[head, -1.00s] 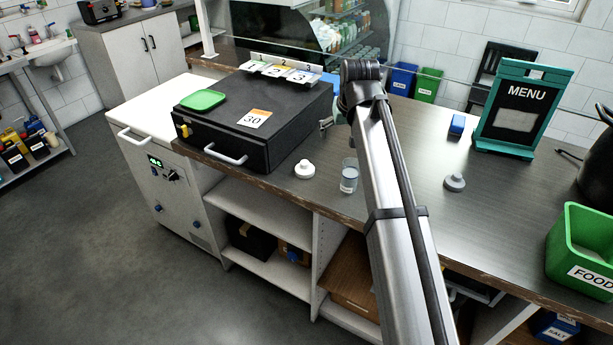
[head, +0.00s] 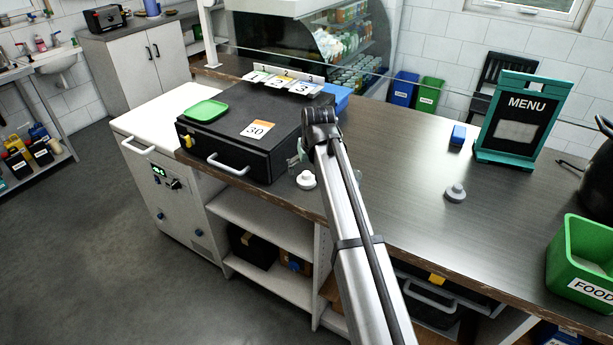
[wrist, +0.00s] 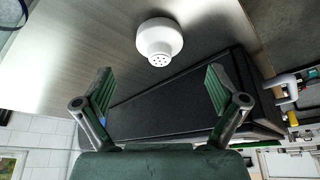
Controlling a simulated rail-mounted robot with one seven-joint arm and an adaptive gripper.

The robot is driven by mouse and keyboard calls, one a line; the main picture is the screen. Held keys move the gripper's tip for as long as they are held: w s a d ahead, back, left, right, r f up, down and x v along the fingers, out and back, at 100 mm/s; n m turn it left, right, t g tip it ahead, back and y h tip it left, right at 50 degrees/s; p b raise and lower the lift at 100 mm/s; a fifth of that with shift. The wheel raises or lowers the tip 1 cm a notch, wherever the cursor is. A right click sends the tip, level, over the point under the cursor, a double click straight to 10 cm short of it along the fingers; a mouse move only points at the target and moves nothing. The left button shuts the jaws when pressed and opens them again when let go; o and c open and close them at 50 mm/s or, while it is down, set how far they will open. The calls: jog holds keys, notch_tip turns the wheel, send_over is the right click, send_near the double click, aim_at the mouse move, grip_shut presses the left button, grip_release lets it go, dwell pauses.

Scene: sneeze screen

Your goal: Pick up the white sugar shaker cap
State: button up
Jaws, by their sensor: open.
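The white sugar shaker cap (head: 306,180) stands on the counter near its front edge, just right of the black cash drawer. It also shows in the wrist view (wrist: 159,42), round and white with small holes in its top. My gripper (wrist: 160,88) is open and empty, its two green-padded fingers spread wide. In the wrist view the cap lies beyond the fingertips, roughly centred between them and apart from both. In the head view my arm hides most of the gripper; a small part shows just left of the cap.
The black cash drawer (head: 225,148) stands close beside the cap. A grey cap (head: 455,193), a menu board (head: 523,118) and a green food bin (head: 590,262) stand to the right. The counter between is clear.

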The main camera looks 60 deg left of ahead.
aim_at(307, 175)
jog(key=shift+p+x, duration=1.1)
jog(key=shift+x, duration=1.85)
jog(key=c, duration=1)
